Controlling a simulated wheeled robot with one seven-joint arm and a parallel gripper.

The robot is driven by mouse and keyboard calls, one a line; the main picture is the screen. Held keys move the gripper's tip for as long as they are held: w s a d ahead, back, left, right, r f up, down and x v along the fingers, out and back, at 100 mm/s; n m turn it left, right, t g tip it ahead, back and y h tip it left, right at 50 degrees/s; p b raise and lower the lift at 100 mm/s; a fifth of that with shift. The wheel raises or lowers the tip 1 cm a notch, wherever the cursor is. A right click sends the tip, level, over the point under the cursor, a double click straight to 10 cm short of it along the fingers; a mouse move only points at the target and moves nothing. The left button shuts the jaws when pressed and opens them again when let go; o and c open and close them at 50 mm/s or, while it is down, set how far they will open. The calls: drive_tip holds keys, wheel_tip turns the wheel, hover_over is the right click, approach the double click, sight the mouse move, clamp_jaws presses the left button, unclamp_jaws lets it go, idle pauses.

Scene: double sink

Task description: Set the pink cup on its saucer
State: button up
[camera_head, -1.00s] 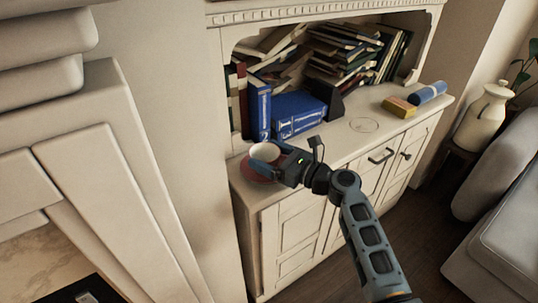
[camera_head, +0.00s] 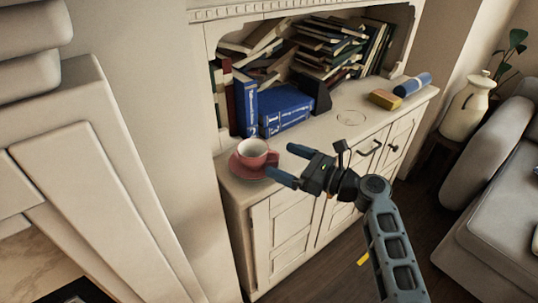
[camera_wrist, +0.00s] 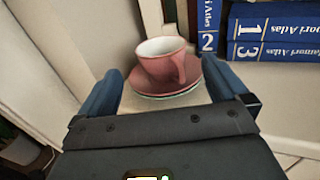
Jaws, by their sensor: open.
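The pink cup (camera_head: 253,152) stands upright on its red saucer (camera_head: 236,166) at the left end of the cabinet top. In the wrist view the cup (camera_wrist: 165,62) rests on the saucer (camera_wrist: 190,86), with its handle toward the camera and slightly right. My gripper (camera_head: 284,164) is open and empty, just right of and in front of the cup, with the fingers pointing toward it. In the wrist view my gripper (camera_wrist: 162,95) has its fingers spread to either side of the saucer in the picture, apart from the cup.
Blue books (camera_head: 285,108) stand and lie behind the cup, with more books heaped on the shelf. A yellow block (camera_head: 385,99) and a blue roll (camera_head: 411,85) lie at the right end. The cabinet top (camera_head: 325,129) between is mostly clear.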

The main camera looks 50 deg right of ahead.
drive_tip(key=s+a+f+n+g+h, duration=0.25)
drive_tip(key=s+a+f+n, duration=0.25)
drive_tip(key=s+a+n, duration=0.25)
drive_tip(key=s+a+f+n+g+h, duration=0.1)
drive_tip(key=s+a+f+n+g, duration=0.2)
drive_tip(key=s+a+f+n, duration=0.35)
drive_tip(key=s+a+r+n+t+y, duration=0.1)
drive_tip(key=s+a+r+n, duration=0.3)
drive_tip(key=s+r+n, duration=0.3)
drive_tip(key=s+a+r+n+t, duration=0.1)
drive_tip(key=s+a+r+n, duration=0.4)
drive_tip(key=n, duration=0.8)
wheel_tip(320, 180, up, 4)
drive_tip(key=shift+s+a+r+n+y, duration=0.15)
drive_tip(key=shift+s+a+n+y, duration=0.2)
drive_tip(key=shift+s, duration=0.75)
drive_tip(key=shift+c, duration=0.5)
